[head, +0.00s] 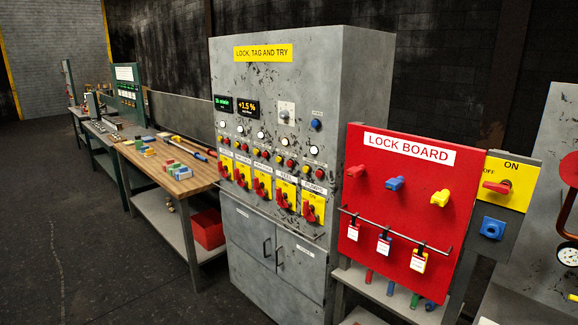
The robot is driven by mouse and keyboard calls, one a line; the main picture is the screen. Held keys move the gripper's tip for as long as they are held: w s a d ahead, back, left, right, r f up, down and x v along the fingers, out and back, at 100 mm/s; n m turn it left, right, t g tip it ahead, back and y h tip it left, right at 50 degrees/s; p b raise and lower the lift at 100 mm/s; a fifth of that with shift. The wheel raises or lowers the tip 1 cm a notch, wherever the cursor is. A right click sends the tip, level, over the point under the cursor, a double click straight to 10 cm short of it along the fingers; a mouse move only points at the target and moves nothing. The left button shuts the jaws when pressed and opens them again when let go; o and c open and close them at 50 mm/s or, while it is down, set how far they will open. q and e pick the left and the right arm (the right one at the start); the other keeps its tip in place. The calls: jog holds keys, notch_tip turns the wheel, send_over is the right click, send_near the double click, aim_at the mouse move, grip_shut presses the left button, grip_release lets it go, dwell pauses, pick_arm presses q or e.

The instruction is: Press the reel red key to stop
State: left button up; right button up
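A grey control cabinet (345,110) stands in the middle of the head view, its front turned to the left. Its front carries a row of white round lamps and, below them, small red and yellow round keys in columns. The REEL label (286,175) marks the fourth column, with a pair of small keys (285,160) just above it; which of the two is red is too small to tell surely. Below the label is a yellow plate with a red rotary handle (283,201). Neither of my grippers is in view.
A red lock board (399,240) with coloured locks and hanging tags stands right of the cabinet. A wooden-topped workbench (177,186) with small blocks and tools is at the left. Open dark floor (60,220) lies at the front left.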

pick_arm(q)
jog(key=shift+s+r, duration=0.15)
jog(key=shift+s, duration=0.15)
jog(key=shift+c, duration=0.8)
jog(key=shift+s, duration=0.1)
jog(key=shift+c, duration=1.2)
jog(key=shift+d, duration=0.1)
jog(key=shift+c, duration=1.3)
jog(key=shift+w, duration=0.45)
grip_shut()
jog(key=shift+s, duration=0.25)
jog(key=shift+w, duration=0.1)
